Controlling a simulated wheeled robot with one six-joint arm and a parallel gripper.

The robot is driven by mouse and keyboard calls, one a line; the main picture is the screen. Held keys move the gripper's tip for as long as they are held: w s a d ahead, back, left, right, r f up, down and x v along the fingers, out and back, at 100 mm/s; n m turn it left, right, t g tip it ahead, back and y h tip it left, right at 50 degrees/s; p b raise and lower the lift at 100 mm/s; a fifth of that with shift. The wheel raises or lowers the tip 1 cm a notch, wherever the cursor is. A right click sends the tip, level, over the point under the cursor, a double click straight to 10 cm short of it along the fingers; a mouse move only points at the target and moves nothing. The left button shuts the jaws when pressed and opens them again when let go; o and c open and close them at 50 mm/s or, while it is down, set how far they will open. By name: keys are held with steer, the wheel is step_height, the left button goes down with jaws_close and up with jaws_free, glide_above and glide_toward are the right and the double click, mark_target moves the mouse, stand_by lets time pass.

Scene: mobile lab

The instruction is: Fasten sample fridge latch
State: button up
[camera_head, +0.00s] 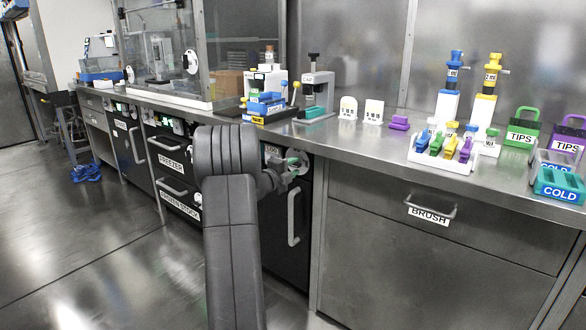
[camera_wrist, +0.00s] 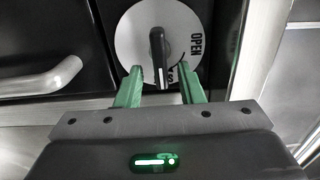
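The latch is a black lever (camera_wrist: 158,52) on a round pale dial (camera_wrist: 132,42), upright in the wrist view. "OPEN" is printed on the dial's right side; another marking lower down is partly hidden by my right finger. My gripper (camera_wrist: 160,76) is open, its green fingers on either side of the lever's lower end, with gaps visible. In the head view my gripper (camera_head: 291,167) is at the dial (camera_head: 303,160) atop a black fridge door (camera_head: 278,230) under the counter. My arm hides part of this front.
The door's bar handle (camera_head: 294,217) is below the dial; a handle (camera_wrist: 40,78) also shows at left in the wrist view. The steel counter (camera_head: 350,145) juts above. Left are the freezer drawers (camera_head: 171,158); right is the brush drawer (camera_head: 430,212). Floor at left is mostly clear.

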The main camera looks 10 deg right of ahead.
steer(key=p+v, duration=0.3)
steer(key=v, duration=1.1)
steer(key=shift+w+d, duration=0.1)
steer(key=shift+d, duration=0.05)
steer(key=b+x, duration=0.3)
steer(key=x, duration=1)
steer(key=shift+w+d, duration=0.2)
steer(key=shift+d, duration=0.05)
steer(key=shift+r, duration=0.1)
steer(key=shift+a, duration=0.1)
